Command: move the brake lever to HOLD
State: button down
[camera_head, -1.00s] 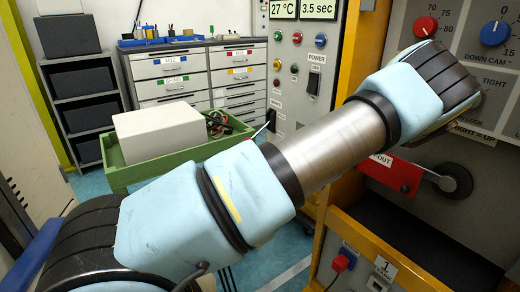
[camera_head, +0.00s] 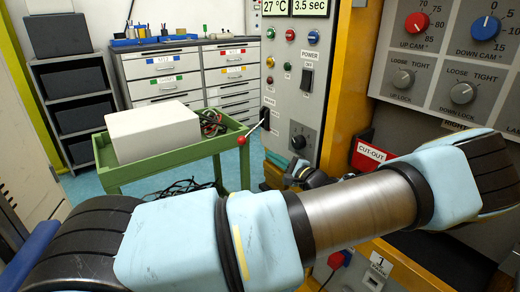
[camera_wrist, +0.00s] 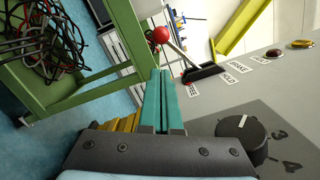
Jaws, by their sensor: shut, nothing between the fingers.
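The brake lever, a thin metal rod with a red ball knob (camera_head: 241,140), sticks out to the lower left from the grey control panel. In the wrist view, the red ball (camera_wrist: 161,35) is at top centre and the rod runs down to a black slot (camera_wrist: 203,72). Small labels beside the slot include HOLD (camera_wrist: 232,79). My gripper (camera_wrist: 160,72) has its two teal fingers together with nothing between them. Its tips are just below the ball in the wrist view and appear apart from it. In the head view, my gripper (camera_head: 270,158) is below and right of the ball.
A black rotary knob (camera_wrist: 242,138) on the panel is close to my gripper. A green cart (camera_head: 165,158) with a white box (camera_head: 152,130) and cables stands left of the lever. A red CUT-OUT block (camera_head: 368,155) is near my forearm.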

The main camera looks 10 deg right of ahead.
jog(key=p+x, duration=0.2)
jog(key=x, duration=0.7)
jog(key=shift+w+a, duration=0.2)
jog(key=shift+w, duration=0.1)
jog(key=shift+r, duration=0.15)
jog(key=shift+s+a+r+m+p, duration=0.1)
jog(key=shift+a+r+m+p, duration=0.1)
jog(key=shift+m+p, duration=0.25)
notch_tip(320, 180, up, 9)
jog(key=m+t+p, duration=0.1)
jog(key=m+p, duration=0.9)
jog(key=m, duration=0.1)
send_over(251, 132)
jog(key=s+a, duration=0.2)
jog(key=s, duration=0.2)
jog(key=shift+w+d+f+h, duration=0.1)
jog(key=shift+w+d+h, duration=0.05)
jog(key=shift+h, duration=0.15)
